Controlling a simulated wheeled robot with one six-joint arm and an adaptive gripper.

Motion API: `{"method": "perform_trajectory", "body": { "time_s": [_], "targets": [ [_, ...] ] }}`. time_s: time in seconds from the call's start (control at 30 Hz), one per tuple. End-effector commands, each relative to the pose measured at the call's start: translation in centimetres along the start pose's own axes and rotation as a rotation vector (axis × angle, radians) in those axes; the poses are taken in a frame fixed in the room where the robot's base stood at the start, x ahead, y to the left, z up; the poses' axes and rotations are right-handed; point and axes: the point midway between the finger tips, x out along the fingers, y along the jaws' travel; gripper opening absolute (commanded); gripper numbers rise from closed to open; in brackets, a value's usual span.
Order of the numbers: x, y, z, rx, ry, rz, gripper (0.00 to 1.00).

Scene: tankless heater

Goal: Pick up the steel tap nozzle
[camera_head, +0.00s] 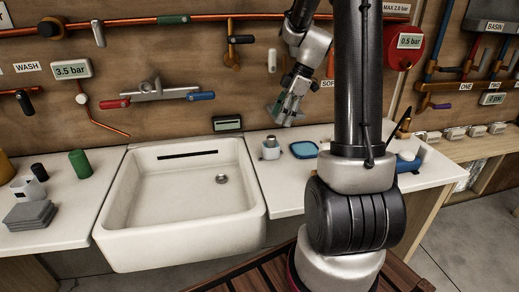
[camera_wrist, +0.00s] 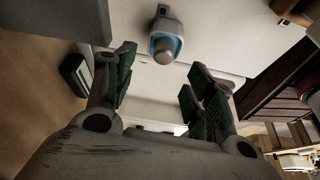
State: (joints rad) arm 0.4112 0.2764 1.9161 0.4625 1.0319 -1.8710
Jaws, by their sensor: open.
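A small steel piece with a rounded end, which looks like the steel tap nozzle (camera_head: 270,141), stands in a pale holder (camera_head: 271,153) on the white counter right of the sink. In the wrist view the nozzle (camera_wrist: 164,57) shows above the middle, over a light blue patch of the holder (camera_wrist: 168,28). My gripper (camera_head: 286,109) is above and slightly right of the nozzle in the head view, apart from it. In the wrist view my gripper (camera_wrist: 160,78) has its green-padded fingers wide apart, with nothing between them; the nozzle lies beyond the fingertips.
The white sink (camera_head: 185,193) is left of the holder. A blue dish (camera_head: 304,149) lies close to its right. A small dark display box (camera_head: 227,124) stands behind the sink. Copper pipes and a lever tap (camera_head: 152,92) run along the wooden wall behind.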

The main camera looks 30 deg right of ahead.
Motion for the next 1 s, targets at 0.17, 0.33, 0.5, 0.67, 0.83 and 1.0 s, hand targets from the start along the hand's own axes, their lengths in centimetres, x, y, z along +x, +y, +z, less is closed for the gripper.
{"method": "perform_trajectory", "body": {
  "time_s": [0.17, 0.33, 0.5, 0.67, 0.83, 1.0],
  "targets": [
    [1.5, -0.1, -0.1, -0.044, -0.001, -0.004, 0.54],
    [3.7, -0.3, -0.1, -0.041, 0.000, -0.005, 0.54],
    [6.4, -0.7, -0.1, -0.040, -0.001, -0.006, 0.54],
    [7.7, -0.7, -0.1, -0.040, -0.002, -0.003, 0.54],
    [7.8, -0.6, -0.1, -0.040, -0.002, -0.001, 0.54],
    [7.8, -0.6, -0.1, -0.040, -0.002, -0.002, 0.32]
  ]
}}
